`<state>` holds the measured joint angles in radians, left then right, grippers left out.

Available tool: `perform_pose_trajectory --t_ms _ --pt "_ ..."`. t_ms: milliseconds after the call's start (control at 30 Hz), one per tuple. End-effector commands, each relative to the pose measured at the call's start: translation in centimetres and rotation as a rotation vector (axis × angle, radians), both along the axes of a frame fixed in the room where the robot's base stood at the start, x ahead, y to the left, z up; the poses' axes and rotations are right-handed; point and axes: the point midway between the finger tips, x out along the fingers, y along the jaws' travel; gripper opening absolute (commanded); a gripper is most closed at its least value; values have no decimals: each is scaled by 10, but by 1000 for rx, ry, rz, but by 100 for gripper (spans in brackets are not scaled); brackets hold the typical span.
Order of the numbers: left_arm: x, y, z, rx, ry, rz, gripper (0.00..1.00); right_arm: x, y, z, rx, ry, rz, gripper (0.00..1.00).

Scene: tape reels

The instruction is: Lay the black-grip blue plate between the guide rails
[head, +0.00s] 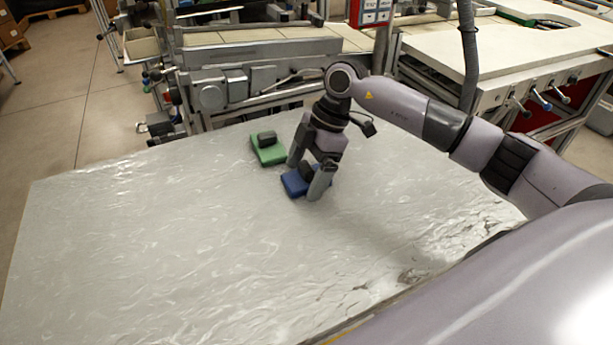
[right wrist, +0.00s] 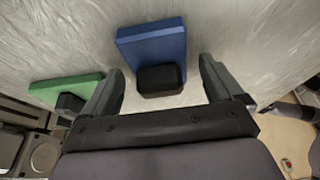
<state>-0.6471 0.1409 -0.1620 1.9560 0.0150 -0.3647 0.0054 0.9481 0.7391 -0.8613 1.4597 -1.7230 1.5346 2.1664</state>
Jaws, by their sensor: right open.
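The blue plate (head: 293,184) with its black grip (head: 306,170) lies on the grey table, under my right gripper (head: 304,181). In the right wrist view the blue plate (right wrist: 152,43) and its black grip (right wrist: 161,80) show. My right gripper (right wrist: 162,68) is open, with the grip between its two fingers and a gap on each side. I cannot tell how far the fingertips are above the plate. I cannot make out guide rails on the table. My left gripper is not in view.
A green plate (head: 267,152) with a black grip (head: 267,138) lies just left and behind; the green plate also shows in the right wrist view (right wrist: 66,89). The left and front of the table (head: 150,240) are clear. Conveyor machinery (head: 250,80) stands behind the table's far edge.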

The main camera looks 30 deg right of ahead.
Motion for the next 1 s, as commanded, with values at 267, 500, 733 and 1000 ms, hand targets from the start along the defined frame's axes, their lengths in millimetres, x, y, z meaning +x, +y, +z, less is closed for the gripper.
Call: perform_pose_trajectory --t_ms 267,500,733,1000 --pt "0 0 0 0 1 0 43 0 -1 0 0 0 0 32" --pt "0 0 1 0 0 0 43 0 -1 1 0 0 0 26" --pt "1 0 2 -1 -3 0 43 0 -1 15 1 -2 0 26" --pt "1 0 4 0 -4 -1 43 1 -1 67 0 -7 0 26"
